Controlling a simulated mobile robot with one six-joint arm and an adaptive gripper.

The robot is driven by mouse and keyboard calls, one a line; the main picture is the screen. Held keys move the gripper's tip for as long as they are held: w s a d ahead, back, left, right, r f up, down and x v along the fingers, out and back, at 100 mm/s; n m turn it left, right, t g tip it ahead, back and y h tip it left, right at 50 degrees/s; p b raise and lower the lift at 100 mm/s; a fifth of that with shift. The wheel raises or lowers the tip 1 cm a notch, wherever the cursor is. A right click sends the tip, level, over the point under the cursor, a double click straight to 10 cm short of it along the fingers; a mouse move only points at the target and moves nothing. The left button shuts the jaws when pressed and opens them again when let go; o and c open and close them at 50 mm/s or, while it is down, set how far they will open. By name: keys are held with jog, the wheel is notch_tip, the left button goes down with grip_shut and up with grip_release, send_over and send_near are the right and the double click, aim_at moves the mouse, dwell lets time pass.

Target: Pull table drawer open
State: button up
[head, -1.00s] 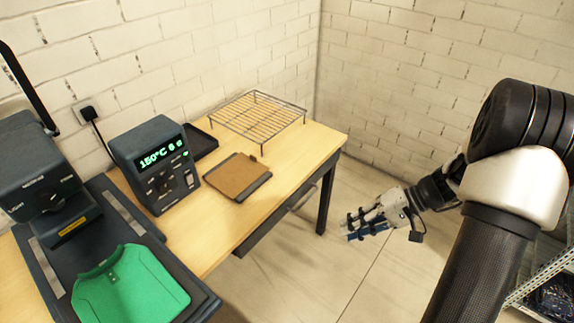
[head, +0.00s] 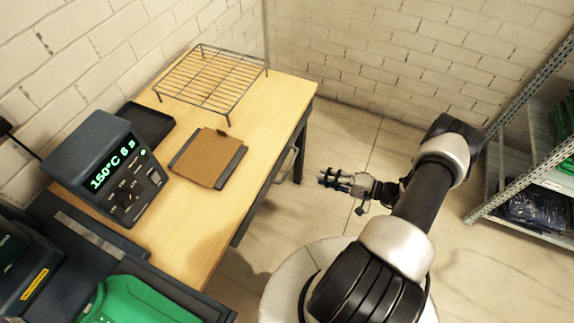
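The wooden-topped table (head: 225,215) runs along the left wall. Its dark drawer (head: 266,187) sits under the right-hand edge, mostly hidden by the tabletop, and looks shut. A pale bar handle (head: 287,165) shows on the drawer front. My gripper (head: 321,178) is to the right of the handle, over the floor, with its fingers pointing left toward the table. Its fingers are apart and nothing is between them. A gap separates the fingertips from the handle.
A wire rack (head: 212,80), a brown clipboard-like pad (head: 207,158), a black tray (head: 147,122) and a heat-press control box (head: 105,170) stand on the table. A green shirt (head: 135,302) lies at the bottom left. Metal shelving (head: 530,120) stands at right; floor lies between.

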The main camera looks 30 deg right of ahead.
aim_at(289, 166)
jog(key=b+x, duration=0.2)
jog(key=x, duration=1.2)
jog(key=shift+w+a, duration=0.2)
jog(key=shift+w, duration=0.15)
jog(key=shift+c, duration=0.3)
grip_shut()
